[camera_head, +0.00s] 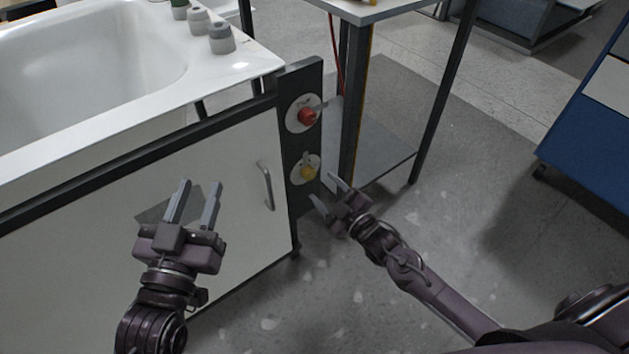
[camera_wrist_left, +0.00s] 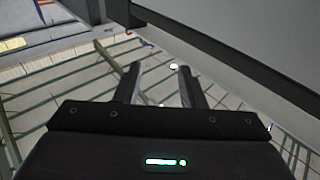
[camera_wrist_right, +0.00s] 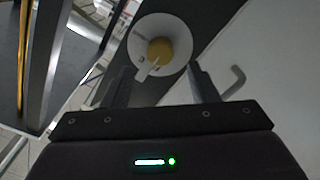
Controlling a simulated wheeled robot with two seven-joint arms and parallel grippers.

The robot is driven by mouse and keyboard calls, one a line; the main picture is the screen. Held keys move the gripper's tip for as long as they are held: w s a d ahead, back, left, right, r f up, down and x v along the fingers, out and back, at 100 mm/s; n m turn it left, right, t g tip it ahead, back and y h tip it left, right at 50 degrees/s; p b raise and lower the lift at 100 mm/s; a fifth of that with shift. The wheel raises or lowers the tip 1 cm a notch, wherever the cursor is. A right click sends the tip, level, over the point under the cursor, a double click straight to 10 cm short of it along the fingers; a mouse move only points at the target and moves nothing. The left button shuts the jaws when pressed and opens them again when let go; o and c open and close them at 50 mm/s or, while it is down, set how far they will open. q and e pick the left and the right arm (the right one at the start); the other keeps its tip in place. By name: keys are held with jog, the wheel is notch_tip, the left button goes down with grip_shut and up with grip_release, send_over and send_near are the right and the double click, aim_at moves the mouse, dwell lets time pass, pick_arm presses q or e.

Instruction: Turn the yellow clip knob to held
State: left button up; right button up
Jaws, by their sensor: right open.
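The yellow clip knob (camera_head: 307,173) sits on a pale round plate, low on the dark upright panel (camera_head: 290,135) at the tub frame's end. In the right wrist view the yellow knob (camera_wrist_right: 160,50) lies ahead between the fingers, with a pale pointer towards the lower left. My right gripper (camera_head: 327,194) is open and empty, just right of and below the knob, apart from it. Its fingers also show in the right wrist view (camera_wrist_right: 162,88). My left gripper (camera_head: 198,203) is open and empty in front of the white cabinet panel. The plate's lettering is too small to read.
A red knob (camera_head: 306,116) is above the yellow one. A door handle (camera_head: 265,186) stands out left of the panel. A table with a dark leg (camera_head: 354,110) stands close on the right. The white bathtub shell (camera_head: 130,125) is above left.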

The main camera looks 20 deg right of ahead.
aim_at(312, 176)
jog(key=b+x, duration=0.1)
jog(key=x, duration=0.3)
jog(key=shift+w+a+f, duration=0.1)
jog(key=shift+w, duration=0.15)
pick_arm(q)
notch_tip(312, 176, up, 10)
jog(key=s+a+t+h, duration=0.1)
jog(key=s+t+h, duration=0.1)
jog(key=t, duration=0.3)
jog(key=shift+s+a+r+t, duration=0.2)
jog(key=shift+s+a+t, duration=0.1)
jog(key=shift+a, duration=0.05)
pick_arm(e)
jog(key=shift+w, duration=0.25)
